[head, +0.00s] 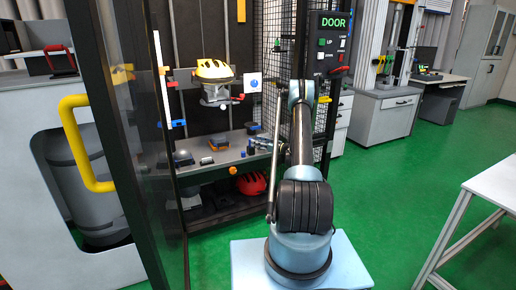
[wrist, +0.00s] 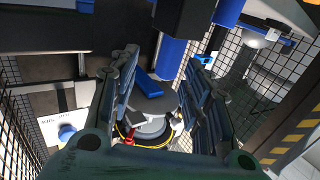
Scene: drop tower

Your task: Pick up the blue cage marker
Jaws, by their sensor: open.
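My gripper (wrist: 164,57) is open in the wrist view, with its two dark fingers spread and nothing held. A blue bar (wrist: 148,83) and a dark-ended blue cylinder (wrist: 167,62) show between the fingers, beyond them; contact cannot be judged. I cannot tell which blue piece is the cage marker. My arm hides part of the bench and mesh.
A red helmet (head: 250,184) is on the lower shelf.

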